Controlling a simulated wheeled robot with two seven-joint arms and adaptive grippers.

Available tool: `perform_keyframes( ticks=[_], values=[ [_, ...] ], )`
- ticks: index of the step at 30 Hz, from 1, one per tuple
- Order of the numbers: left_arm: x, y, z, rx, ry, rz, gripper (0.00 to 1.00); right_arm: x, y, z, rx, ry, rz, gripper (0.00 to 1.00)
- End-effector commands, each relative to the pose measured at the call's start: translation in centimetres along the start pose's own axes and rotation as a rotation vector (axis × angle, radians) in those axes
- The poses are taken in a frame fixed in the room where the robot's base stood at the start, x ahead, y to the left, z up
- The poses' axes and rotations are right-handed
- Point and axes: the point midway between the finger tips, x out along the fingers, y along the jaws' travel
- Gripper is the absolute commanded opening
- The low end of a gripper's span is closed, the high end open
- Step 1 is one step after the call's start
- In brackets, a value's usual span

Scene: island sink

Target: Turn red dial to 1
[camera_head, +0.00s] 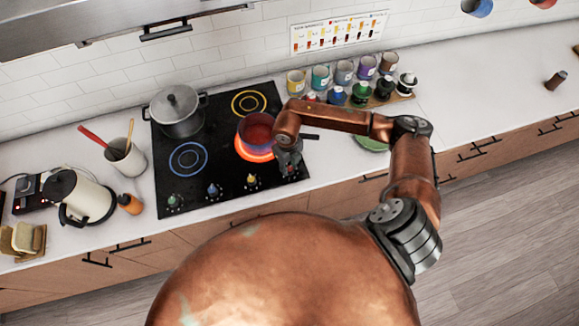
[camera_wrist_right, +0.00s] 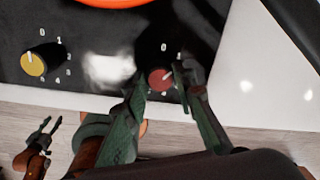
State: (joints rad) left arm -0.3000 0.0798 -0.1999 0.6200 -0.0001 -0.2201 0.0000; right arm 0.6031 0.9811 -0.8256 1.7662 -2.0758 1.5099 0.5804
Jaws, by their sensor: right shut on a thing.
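The red dial (camera_wrist_right: 159,79) is on the black cooktop's front edge in the right wrist view, with 0 printed above it, 1 at its upper right and 4 below. Its pale mark seems to slant to the upper right; the exact setting is hard to read. My right gripper (camera_wrist_right: 165,82) is shut on the red dial, one finger on each side. In the head view my right gripper (camera_head: 289,165) points down at the cooktop's front right corner and hides the dial. My left gripper (camera_wrist_right: 44,128) shows small at the lower left of the wrist view, its fingers apart and empty.
A red pot (camera_head: 256,128) stands on a glowing burner (camera_head: 253,152) just left of my right gripper. A grey lidded pot (camera_head: 178,110) is at the back left. A yellow dial (camera_wrist_right: 33,63) is beside the red one. Jars (camera_head: 344,73) line the counter behind my arm.

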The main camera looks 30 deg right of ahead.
Motion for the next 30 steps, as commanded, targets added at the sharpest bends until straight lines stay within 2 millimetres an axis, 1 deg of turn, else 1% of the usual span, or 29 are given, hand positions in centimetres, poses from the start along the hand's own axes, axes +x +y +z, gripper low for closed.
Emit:
perform_keyframes(
  ticks=[7, 8, 15, 22, 25, 28, 30],
  values=[
    [0.0, 0.0, 0.0, 0.0, 0.0, 0.0, 0.4, -0.1, -0.1, 0.1, 0.0, -0.001, -0.001, 0.0],
    [0.0, 0.0, 0.0, 0.0, 0.0, 0.0, 0.4, -0.1, -0.1, 0.1, 0.0, -0.001, -0.001, 0.25],
    [0.0, 0.0, 0.0, 0.0, 0.0, 0.0, 0.4, 0.0, 0.0, 0.0, -0.001, -0.001, 0.0, 0.42],
    [0.0, -0.1, 0.0, 0.0, 0.0, -0.001, 0.4, 0.0, 0.0, 0.0, -0.001, 0.0, 0.0, 0.42],
    [0.0, -0.3, 0.2, 0.0, -0.001, -0.003, 0.4, -0.3, 0.0, 0.0, -0.001, -0.001, 0.0, 0.42],
    [0.0, -0.2, 0.1, 0.0, -0.001, -0.002, 0.4, -1.3, 0.0, 0.1, -0.002, -0.002, 0.0, 0.42],
    [0.0, -0.1, 0.1, 0.0, -0.001, -0.001, 0.4, -2.4, -0.1, 0.1, -0.002, -0.004, -0.001, 0.42]
  ],
)
